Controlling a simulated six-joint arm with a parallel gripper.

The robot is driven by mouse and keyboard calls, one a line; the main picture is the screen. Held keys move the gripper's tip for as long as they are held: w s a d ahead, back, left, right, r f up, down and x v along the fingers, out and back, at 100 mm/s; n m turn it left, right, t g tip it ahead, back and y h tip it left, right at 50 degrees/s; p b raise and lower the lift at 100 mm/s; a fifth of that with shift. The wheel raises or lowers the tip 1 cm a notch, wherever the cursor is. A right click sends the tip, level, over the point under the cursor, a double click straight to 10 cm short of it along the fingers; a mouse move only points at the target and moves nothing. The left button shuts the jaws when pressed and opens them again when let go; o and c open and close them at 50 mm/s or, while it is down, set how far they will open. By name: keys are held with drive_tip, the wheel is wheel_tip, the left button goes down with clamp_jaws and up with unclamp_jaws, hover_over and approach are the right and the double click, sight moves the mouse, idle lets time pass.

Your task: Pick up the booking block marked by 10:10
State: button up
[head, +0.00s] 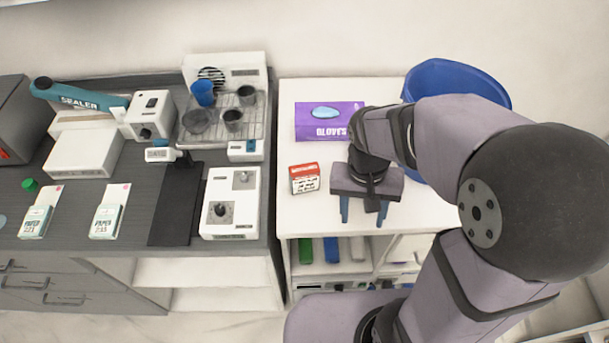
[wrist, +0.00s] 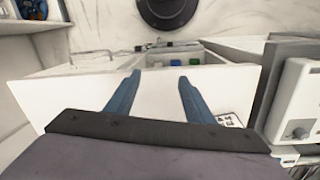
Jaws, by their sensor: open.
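No marking reading 10:10 can be made out in either view. Green (head: 305,251), blue (head: 331,250) and pale (head: 357,249) blocks lie side by side in the open shelf under the white tabletop. In the wrist view the green (wrist: 195,62), blue (wrist: 177,63) and pale (wrist: 154,64) ones show small, beyond my fingertips; I cannot tell which is the booking block. My gripper (head: 363,211) is open and empty, its blue fingers over the front part of the white tabletop. The fingers (wrist: 159,77) stand apart in the wrist view.
On the white tabletop (head: 297,216), a red-and-white box (head: 304,178) stands left of my gripper and a purple glove box (head: 327,121) behind it. A blue bin (head: 455,80) is at the back right. A grey counter with a white machine (head: 231,203) adjoins on the left.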

drive_tip(key=w+a+r+m+h+p, duration=0.25)
drive_tip(key=w+a+r+m, duration=0.3)
drive_tip(key=w, duration=0.35)
drive_tip(key=m+t+h+p, duration=0.1)
drive_tip(key=m, duration=0.7)
hover_over(302, 169)
drive_tip(key=a, duration=0.2)
drive_tip(key=shift+d+f+n, duration=0.1)
drive_tip(key=shift+f+n, duration=0.05)
drive_tip(key=shift+n, duration=0.1)
drive_tip(key=shift+p+x, duration=0.45)
drive_tip(key=shift+x, duration=0.7)
drive_tip(key=shift+d+f+p, duration=0.1)
drive_tip(key=shift+f+p, duration=0.25)
drive_tip(key=shift+p, duration=0.15)
drive_tip(key=p+x, duration=0.1)
drive_tip(key=x, duration=0.2)
drive_tip(key=shift+s+f+p, duration=0.1)
drive_tip(key=shift+s+p, duration=0.05)
drive_tip(key=shift+p, duration=0.25)
drive_tip(key=shift+d+f, duration=0.1)
drive_tip(key=shift+f, duration=0.5)
drive_tip(key=shift+c, duration=0.2)
drive_tip(key=c, duration=1.1)
